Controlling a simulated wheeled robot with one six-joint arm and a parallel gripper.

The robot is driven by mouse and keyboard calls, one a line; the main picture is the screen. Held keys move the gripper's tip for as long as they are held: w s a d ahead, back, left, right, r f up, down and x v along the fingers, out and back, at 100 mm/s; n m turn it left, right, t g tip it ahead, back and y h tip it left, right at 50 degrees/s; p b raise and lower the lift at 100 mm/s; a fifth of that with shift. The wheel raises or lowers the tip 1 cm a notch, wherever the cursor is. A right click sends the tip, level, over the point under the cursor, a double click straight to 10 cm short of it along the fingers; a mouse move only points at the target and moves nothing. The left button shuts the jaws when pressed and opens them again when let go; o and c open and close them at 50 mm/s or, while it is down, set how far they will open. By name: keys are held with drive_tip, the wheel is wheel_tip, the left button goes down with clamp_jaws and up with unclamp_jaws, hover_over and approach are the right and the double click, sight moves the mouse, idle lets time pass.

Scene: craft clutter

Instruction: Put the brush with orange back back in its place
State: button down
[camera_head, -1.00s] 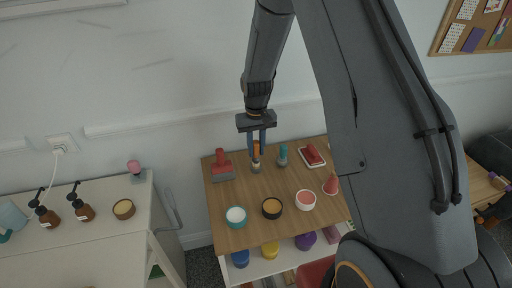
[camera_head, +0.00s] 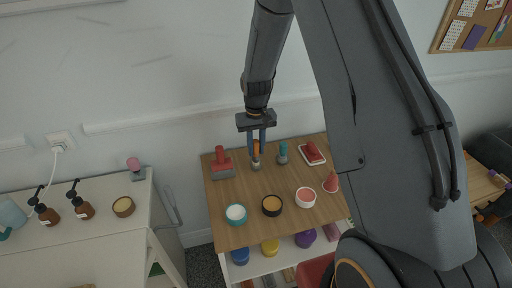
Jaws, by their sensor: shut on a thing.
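The brush with orange back (camera_head: 256,149) stands upright at the back of the small wooden-topped table (camera_head: 236,204), its grey lower part at the tabletop. My gripper (camera_head: 257,152) points down over it, its two blue fingers shut on the orange part. Whether the brush's lower end touches the tabletop is too small to tell. A similar brush with a teal back (camera_head: 283,150) stands just to its right.
A red scraper-like tool (camera_head: 221,163) is left of the gripper, and a red item on a white tray (camera_head: 312,153) is to the right. Teal (camera_head: 236,220), black (camera_head: 272,212) and pink (camera_head: 305,204) pots and a red cone (camera_head: 330,186) stand nearer. A white cabinet (camera_head: 130,235) is left.

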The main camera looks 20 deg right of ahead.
drive_tip(key=shift+f, duration=0.35)
drive_tip(key=c, duration=1.4)
unclamp_jaws()
drive_tip(key=shift+c, duration=0.2)
wheel_tip(320, 180, up, 6)
drive_tip(key=shift+r+b, duration=0.2)
drive_tip(key=shift+b, duration=0.9)
drive_tip(key=shift+r, duration=0.7)
